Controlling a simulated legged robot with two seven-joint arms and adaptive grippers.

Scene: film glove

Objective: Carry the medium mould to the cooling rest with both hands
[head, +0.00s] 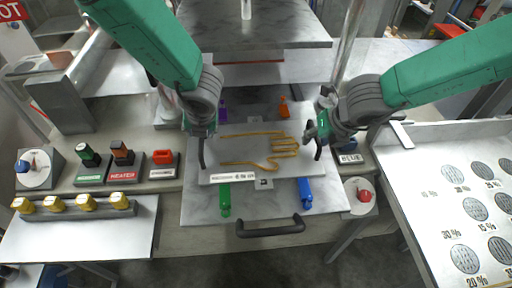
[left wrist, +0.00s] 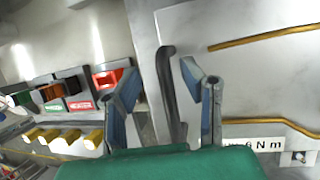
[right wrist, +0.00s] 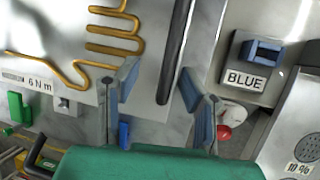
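The mould is a pale flat plate (head: 226,145) with a gold hand outline, lying on a grey metal platen (head: 195,207). A dark upright handle stands at each end, the left handle (left wrist: 168,85) and the right handle (right wrist: 176,45). My left gripper (left wrist: 160,78) is open, its fingers apart on either side of the left handle. My right gripper (right wrist: 160,82) is open, its fingers apart with the right handle between them. Neither gripper visibly pinches its handle. I cannot tell which surface is the cooling rest.
Purple (head: 222,110), orange (head: 284,107), green (head: 225,200) and blue (head: 304,193) clamps stand around the mould. A dark pull handle (head: 270,229) is on the platen's front. Switches (head: 122,160) stand left, a perforated panel (head: 440,150) right, and a raised metal slab (head: 250,35) behind.

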